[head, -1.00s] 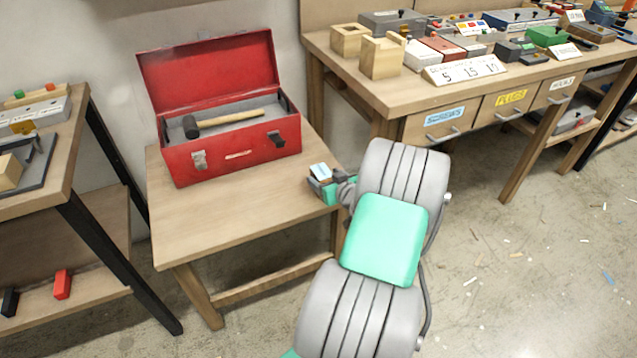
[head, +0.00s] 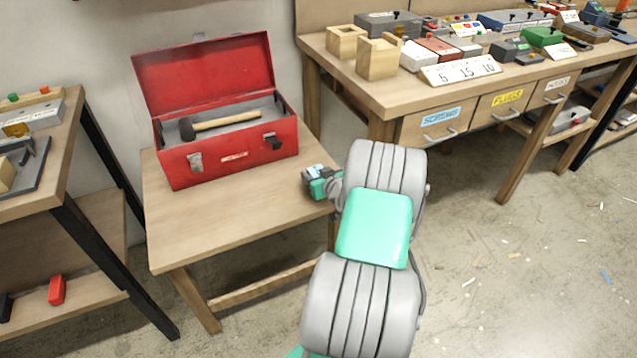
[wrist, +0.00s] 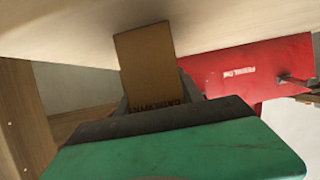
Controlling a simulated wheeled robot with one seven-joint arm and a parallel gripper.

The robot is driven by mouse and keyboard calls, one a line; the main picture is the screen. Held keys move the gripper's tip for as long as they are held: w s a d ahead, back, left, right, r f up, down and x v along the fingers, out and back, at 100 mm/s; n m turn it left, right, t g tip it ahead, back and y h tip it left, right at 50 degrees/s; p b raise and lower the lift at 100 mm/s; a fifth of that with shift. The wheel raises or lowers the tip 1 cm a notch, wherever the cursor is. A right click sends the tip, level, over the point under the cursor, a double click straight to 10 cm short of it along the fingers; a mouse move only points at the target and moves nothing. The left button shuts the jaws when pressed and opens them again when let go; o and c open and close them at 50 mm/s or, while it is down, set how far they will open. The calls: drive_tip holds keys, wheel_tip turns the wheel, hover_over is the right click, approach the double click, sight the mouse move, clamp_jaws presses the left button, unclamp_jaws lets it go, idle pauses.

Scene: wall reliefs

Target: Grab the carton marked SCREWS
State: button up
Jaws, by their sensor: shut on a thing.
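My gripper (head: 318,183) is over the right part of the small wooden table, to the right of the red toolbox. In the wrist view my gripper (wrist: 140,105) is shut on a brown carton (wrist: 148,62). The carton sticks out from between the fingers, and its printed lettering by the fingers is upside down and too blurred to read. In the head view the carton cannot be made out clearly at the gripper. I cannot tell whether it touches the table.
The open red toolbox (head: 228,155) holds a mallet (head: 222,122) and stands on the small table (head: 215,235). A workbench (head: 405,95) at the right has drawers, one labelled SCREWS (head: 440,116). A shelf unit (head: 75,235) stands at the left.

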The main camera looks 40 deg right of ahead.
clamp_jaws()
